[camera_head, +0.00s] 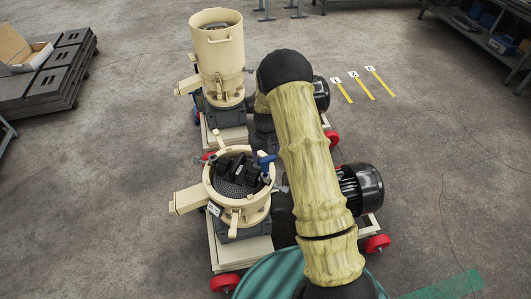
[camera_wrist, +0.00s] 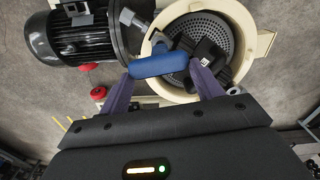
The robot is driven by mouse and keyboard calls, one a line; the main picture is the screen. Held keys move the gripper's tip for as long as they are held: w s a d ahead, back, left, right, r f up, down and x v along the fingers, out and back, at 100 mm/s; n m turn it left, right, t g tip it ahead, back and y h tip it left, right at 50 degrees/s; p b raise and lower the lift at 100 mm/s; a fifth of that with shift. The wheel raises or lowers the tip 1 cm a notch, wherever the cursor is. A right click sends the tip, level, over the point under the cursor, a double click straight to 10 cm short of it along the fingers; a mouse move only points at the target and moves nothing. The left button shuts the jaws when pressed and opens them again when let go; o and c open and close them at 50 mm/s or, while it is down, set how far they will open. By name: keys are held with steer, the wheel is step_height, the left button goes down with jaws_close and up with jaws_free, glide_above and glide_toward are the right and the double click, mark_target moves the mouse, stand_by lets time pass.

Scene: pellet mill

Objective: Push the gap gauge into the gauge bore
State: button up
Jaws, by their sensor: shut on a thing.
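The gap gauge (camera_wrist: 160,66) has a blue handle, seen in the wrist view across the space between the purple fingers of my gripper (camera_wrist: 162,70). My gripper is shut on this handle at the rim of the near pellet mill. In the head view the blue gauge (camera_head: 266,160) shows at the right side of the mill's open top, left of my arm. Inside the mill is a black roller assembly (camera_wrist: 208,52) over a perforated die (camera_wrist: 215,28). I cannot make out the gauge bore, nor whether the gauge's tip touches anything.
The near mill's cream ring (camera_head: 212,190) has a chute at its left. A black motor (camera_head: 362,188) stands right of the mill. A second, taller mill (camera_head: 217,50) stands behind. Open floor lies left and right; yellow floor marks (camera_head: 361,86) are at upper right.

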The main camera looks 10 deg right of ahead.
steer(key=shift+w+f+b, duration=0.1)
steer(key=shift+f+b, duration=0.25)
steer(key=shift+f, duration=0.15)
stand_by(0.3)
stand_by(0.5)
steer(key=shift+f+b, duration=0.45)
steer(key=shift+f, duration=0.15)
stand_by(0.5)
steer(key=shift+a+f, duration=0.1)
stand_by(0.4)
steer(key=shift+f+b, duration=0.35)
steer(key=shift+f, duration=0.05)
stand_by(1.0)
steer(key=o, duration=1.5)
steer(key=shift+c, duration=0.2)
